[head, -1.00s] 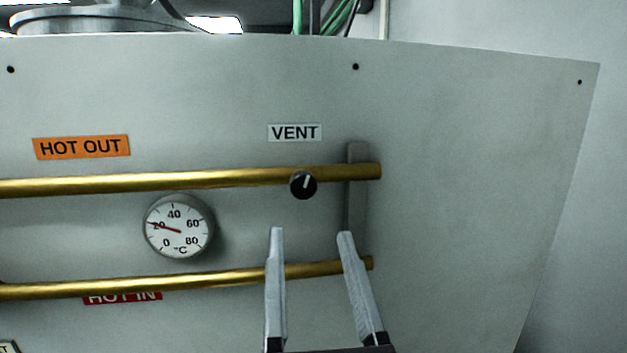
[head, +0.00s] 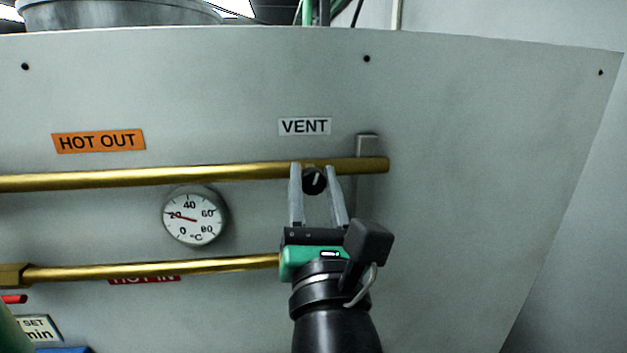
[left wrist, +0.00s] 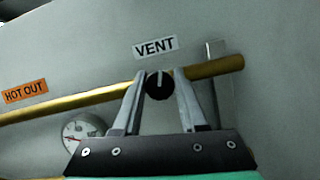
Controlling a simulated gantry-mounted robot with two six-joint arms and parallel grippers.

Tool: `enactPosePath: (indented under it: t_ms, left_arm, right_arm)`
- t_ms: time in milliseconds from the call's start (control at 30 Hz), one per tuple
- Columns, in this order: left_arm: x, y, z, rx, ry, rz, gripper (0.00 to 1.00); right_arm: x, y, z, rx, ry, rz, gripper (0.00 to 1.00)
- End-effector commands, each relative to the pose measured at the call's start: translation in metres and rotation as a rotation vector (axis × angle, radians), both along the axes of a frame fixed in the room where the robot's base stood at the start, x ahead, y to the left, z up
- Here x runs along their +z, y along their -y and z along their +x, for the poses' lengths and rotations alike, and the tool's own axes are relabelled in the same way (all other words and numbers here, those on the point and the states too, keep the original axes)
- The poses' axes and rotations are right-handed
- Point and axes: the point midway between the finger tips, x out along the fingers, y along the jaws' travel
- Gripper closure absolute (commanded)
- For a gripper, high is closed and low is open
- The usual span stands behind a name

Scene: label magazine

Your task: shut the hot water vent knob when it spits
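The vent knob (head: 314,181) is a small black round knob with a white pointer line, on the upper brass pipe below the VENT label (head: 304,127). The pointer stands nearly upright, leaning slightly right in the head view. My left gripper (head: 312,170) has one finger on each side of the knob. In the left wrist view the knob (left wrist: 159,86) sits between the two fingertips, and narrow gaps seem to show beside it. Contact cannot be made out. No water or spray is visible at the knob. My right gripper is not in view.
The upper brass pipe (head: 180,178) runs across the grey panel (head: 470,200) to a bracket (head: 368,190). The dial thermometer (head: 194,216) hangs left of the gripper, reading about 20. The lower brass pipe (head: 150,269) passes behind my arm. The panel's right side is clear.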

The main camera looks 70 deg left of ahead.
Motion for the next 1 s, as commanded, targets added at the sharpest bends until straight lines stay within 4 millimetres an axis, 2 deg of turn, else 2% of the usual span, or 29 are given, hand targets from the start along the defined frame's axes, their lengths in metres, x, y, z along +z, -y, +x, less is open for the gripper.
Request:
enactPosePath:
  t_ms: [33,200,433,700,1000]
  left_arm:
    - [0.000,0.000,0.000,0.001,0.000,0.000,0.70]
    - [0.000,0.000,0.000,0.001,0.000,0.000,1.00]
    - [-0.003,0.000,0.000,0.003,0.040,-0.008,1.00]
    - [-0.003,0.000,-0.001,0.003,0.293,-0.050,1.00]
    - [0.000,0.000,-0.001,0.002,0.331,-0.058,1.00]
  right_arm:
    - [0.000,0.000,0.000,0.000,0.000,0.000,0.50]
    - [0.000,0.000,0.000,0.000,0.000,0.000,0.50]
    - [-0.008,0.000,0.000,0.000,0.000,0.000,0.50]
    - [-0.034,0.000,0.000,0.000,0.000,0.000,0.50]
    - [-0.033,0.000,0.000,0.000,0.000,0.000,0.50]
